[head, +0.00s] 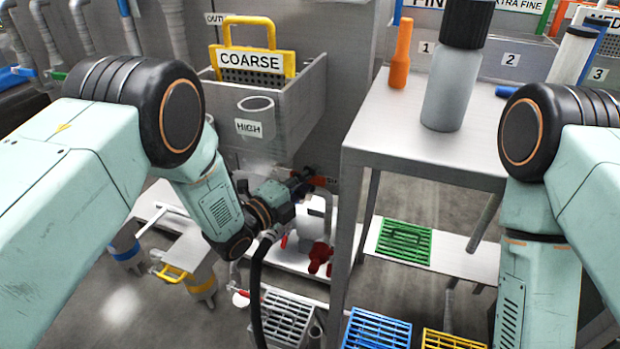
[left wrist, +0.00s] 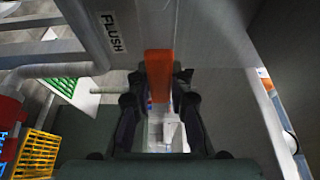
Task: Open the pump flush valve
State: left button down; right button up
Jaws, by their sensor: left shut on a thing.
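The flush valve's orange lever (left wrist: 158,68) shows in the left wrist view, beside a pipe or post with a FLUSH label (left wrist: 112,32). My left gripper (left wrist: 158,108) has its two dark fingers on either side of the lever and is shut on it. In the head view the left gripper (head: 300,184) reaches in below the grey tank, and a bit of the orange lever (head: 320,181) shows at its tip. The valve body is mostly hidden there by the gripper. My right arm is at the right of the head view; its gripper is out of view.
The tank (head: 300,105) holding the COARSE basket (head: 250,62) is above. A red fitting (head: 319,257) and a black hose (head: 256,290) are close below.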

pick_arm(q)
jog(key=shift+r, duration=0.1)
jog(key=r+n, duration=0.1)
jog(key=n+t+p, duration=0.1)
jog(key=r+n+p, duration=0.1)
jog(key=n, duration=0.1)
jog(key=shift+a+r, duration=0.25)
jog(key=shift+r, duration=0.1)
jog(key=shift+w+a+r+n+t+h+p, duration=0.2)
jog(key=shift+r+n+t, duration=0.25)
jog(key=shift+n, duration=0.4)
jog(key=shift+w+a+r+n+t+h+p, duration=0.1)
jog(key=shift+a+r+n+t+p, duration=0.3)
jog(key=shift+n, duration=0.45)
jog(key=shift+r, duration=0.1)
jog(key=c, duration=1.2)
grip_release()
jog(key=shift+d, duration=0.1)
jog(key=shift+s, duration=0.15)
jog(key=v, duration=1.2)
